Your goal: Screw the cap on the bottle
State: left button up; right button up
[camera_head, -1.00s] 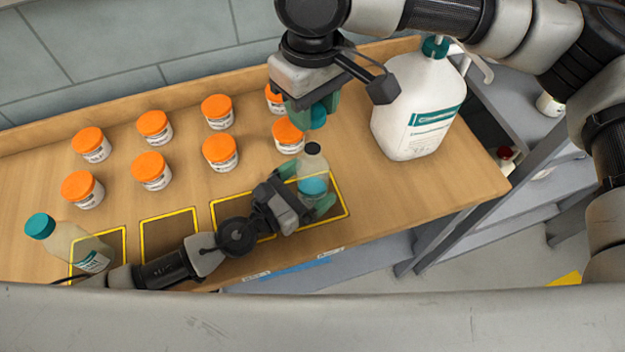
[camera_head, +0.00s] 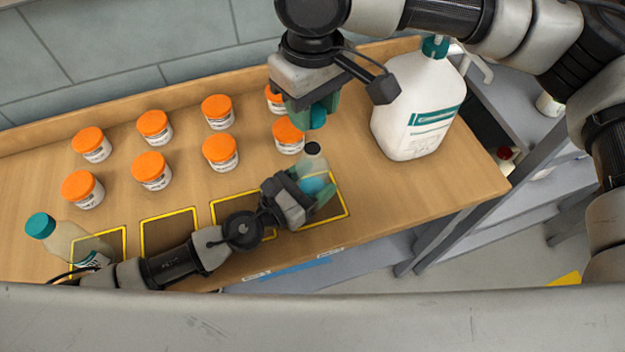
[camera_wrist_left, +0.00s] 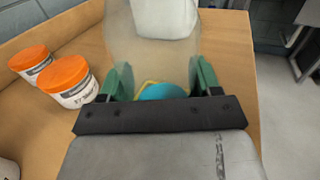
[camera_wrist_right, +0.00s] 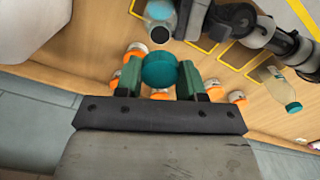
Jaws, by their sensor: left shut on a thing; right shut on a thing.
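The open bottle (camera_head: 314,162) is translucent with a teal band and a dark open mouth. It stands upright at the rightmost yellow-outlined square. My left gripper (camera_head: 319,188) is shut on its body; in the left wrist view the green fingers (camera_wrist_left: 162,82) are on either side of the bottle (camera_wrist_left: 150,45). My right gripper (camera_head: 316,112) is shut on the teal cap (camera_head: 318,118) and holds it above and a little behind the bottle. The right wrist view shows the cap (camera_wrist_right: 159,69) between the fingers, apart from the bottle's mouth (camera_wrist_right: 159,34).
Several orange-lidded jars (camera_head: 220,150) stand on the wooden table (camera_head: 400,200) at left and behind. A large white jug (camera_head: 415,110) stands close right of my right gripper. A teal-capped bottle (camera_head: 60,238) is at the far left, partly behind my left arm.

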aim_at(312, 148)
jog(key=shift+f, duration=2.5)
jog(key=shift+f, duration=0.9)
jog(key=shift+f, duration=0.55)
